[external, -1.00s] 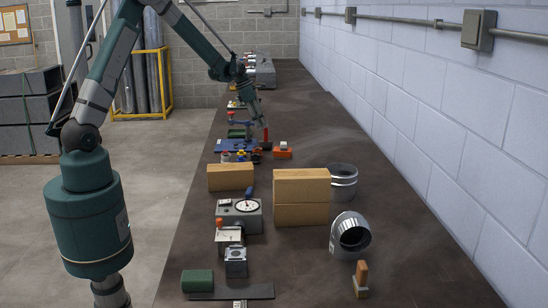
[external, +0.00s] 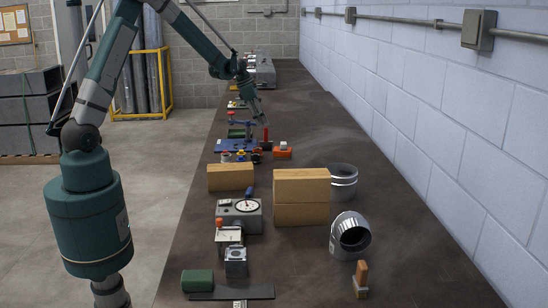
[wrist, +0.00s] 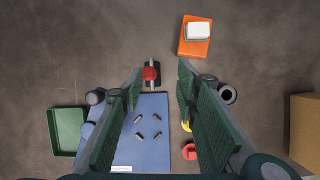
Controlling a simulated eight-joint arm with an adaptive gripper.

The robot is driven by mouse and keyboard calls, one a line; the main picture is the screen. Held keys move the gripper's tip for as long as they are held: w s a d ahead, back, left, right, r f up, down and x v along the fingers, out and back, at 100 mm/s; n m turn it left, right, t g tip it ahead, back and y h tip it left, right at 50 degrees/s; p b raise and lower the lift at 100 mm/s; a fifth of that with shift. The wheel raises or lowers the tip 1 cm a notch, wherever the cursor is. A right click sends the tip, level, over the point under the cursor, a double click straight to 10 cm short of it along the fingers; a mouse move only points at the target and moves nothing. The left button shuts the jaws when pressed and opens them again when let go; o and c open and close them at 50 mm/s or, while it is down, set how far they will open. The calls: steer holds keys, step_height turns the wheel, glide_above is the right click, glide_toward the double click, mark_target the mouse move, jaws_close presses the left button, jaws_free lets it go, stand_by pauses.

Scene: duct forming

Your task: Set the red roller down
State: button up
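The red roller (external: 265,135) stands upright on the bench, just right of the blue plate in the external view. In the wrist view I see its round red top (wrist: 150,73) over a grey metal piece, between the fingertips and nearer the left one. My gripper (wrist: 160,71) is open, its two green ribbed fingers spread apart with nothing held. In the external view my gripper (external: 259,110) is above the roller. The roller's lower part is hidden from the wrist camera.
The blue plate (wrist: 142,140) with several small pins lies beside the roller. A green tray (wrist: 67,132), an orange block with a white top (wrist: 194,46), a dark hollow cylinder (wrist: 228,94) and a red button (wrist: 190,152) are close by. A cardboard-coloured box (wrist: 304,128) stands at right.

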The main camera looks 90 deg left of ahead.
steer(key=s+d+r+m, duration=0.1)
steer(key=d+r+m, duration=0.45)
steer(key=d, duration=0.65)
steer(key=s+d+r+m, duration=0.1)
steer(key=d+r+m, duration=0.5)
steer(key=d, duration=0.5)
steer(key=s+d+r+m, duration=0.1)
steer(key=d+r+m, duration=0.3)
steer(key=d+r, duration=0.55)
steer(key=s+d+f+m+t, duration=0.1)
steer(key=s+d+m, duration=0.9)
steer(key=d, duration=0.4)
steer(key=s+d+m+t, duration=0.1)
steer(key=s+d+m, duration=0.8)
steer(key=s+d, duration=0.3)
steer(key=d, duration=0.2)
steer(key=shift+d+f+m+t, duration=0.3)
steer(key=shift+f+m, duration=0.05)
steer(key=shift+f, duration=0.05)
